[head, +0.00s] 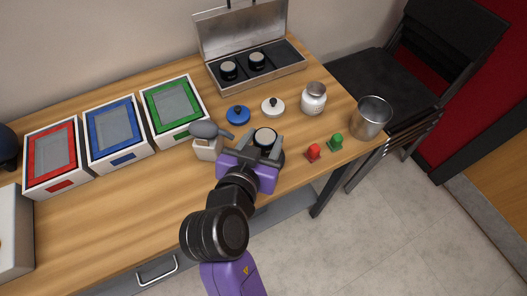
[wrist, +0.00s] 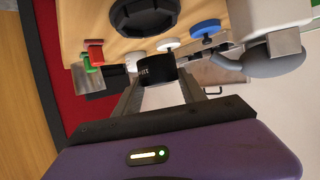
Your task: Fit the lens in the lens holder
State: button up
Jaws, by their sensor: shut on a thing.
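My gripper (head: 263,145) is over the front part of the table, its fingers on either side of a short black lens (head: 264,136) with a pale top. In the wrist view the same lens (wrist: 154,71) sits between the fingers, with small white lettering on its side. A black many-sided piece (wrist: 145,14), perhaps the lens holder, is on the table beyond the lens in that view, apart from it. In the head view my gripper hides most of a dark shape there. Two similar lenses (head: 229,71) (head: 257,61) sit in the open metal case (head: 283,77).
A grey-headed tool on a pale block (head: 207,150) stands close left of my gripper. Blue (head: 238,115) and white (head: 273,107) knobbed discs lie behind. Red (head: 313,152) and green (head: 336,142) pieces, a white jar (head: 314,100) and a metal cup (head: 371,119) stand right.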

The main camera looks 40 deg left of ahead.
aim_at(264, 154)
jog(key=shift+f, duration=2.75)
jog(key=shift+f, duration=0.1)
jog(key=shift+f, duration=0.1)
jog(key=o, duration=1.5)
jog(key=shift+r, duration=0.2)
jog(key=b+v, duration=0.1)
jog(key=v, duration=1.1)
jog(key=shift+a+r, duration=0.1)
